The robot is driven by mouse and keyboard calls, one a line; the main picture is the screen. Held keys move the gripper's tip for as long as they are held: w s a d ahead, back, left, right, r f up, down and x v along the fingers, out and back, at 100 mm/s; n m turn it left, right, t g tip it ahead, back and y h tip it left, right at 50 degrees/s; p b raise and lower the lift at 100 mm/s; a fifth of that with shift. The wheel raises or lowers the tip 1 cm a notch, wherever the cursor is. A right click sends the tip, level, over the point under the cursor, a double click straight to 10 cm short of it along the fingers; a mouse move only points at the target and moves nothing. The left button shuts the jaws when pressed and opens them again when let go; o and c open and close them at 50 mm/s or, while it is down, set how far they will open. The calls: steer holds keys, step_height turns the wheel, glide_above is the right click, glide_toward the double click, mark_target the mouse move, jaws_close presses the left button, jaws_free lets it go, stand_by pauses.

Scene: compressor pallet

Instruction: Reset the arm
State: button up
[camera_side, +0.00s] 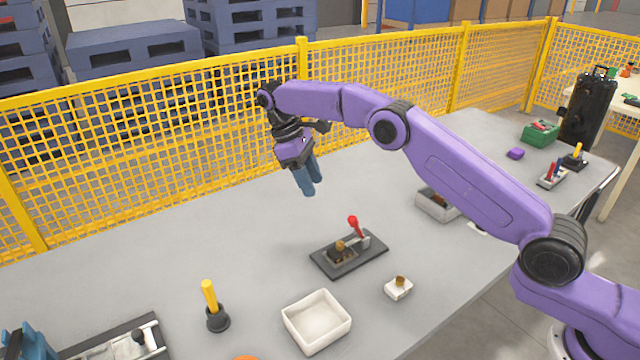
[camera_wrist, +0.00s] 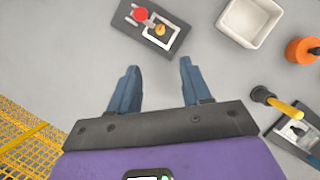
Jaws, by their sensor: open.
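My gripper (camera_side: 311,188) hangs from my purple arm above the back part of the grey table, with its blue fingers pointing down. In the wrist view my gripper (camera_wrist: 158,84) shows two blue fingers spread wide apart with nothing between them. Below the fingers is only bare table. The fingertips are clear of the table and touch nothing. A dark fixture plate (camera_side: 348,262) with a red-knobbed lever lies on the table to the front right of the gripper. It also shows at the top of the wrist view (camera_wrist: 128,31).
A white tray (camera_side: 316,321), a small white block (camera_side: 398,289) and a yellow-handled black tool (camera_side: 214,306) stand near the front. A grey bin (camera_side: 437,208) sits behind my arm. A yellow mesh fence (camera_side: 160,150) runs along the back edge. The table's left middle is clear.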

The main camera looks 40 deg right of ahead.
steer(key=s+a+r+n+t+y, duration=0.15)
steer(key=s+r, duration=0.25)
steer(key=s, duration=0.5)
steer(key=s+a+r+n+t+h, duration=0.1)
steer(key=s+a+r, duration=0.15)
steer(key=s, duration=0.55)
steer(key=s+d+f+y, duration=0.1)
steer(key=s+d, duration=0.3)
steer(key=s, duration=0.4)
steer(key=s+d+f+n, duration=0.1)
steer(key=s+d, duration=0.4)
steer(key=s, duration=0.4)
steer(key=s+d+f+n+t+y, duration=0.1)
steer(key=s+d, duration=0.3)
steer(key=s, duration=0.4)
steer(key=shift+s+d+y, duration=0.25)
steer(key=shift+d+y, duration=0.05)
steer(key=shift+y, duration=0.05)
steer(key=shift+c, duration=0.3)
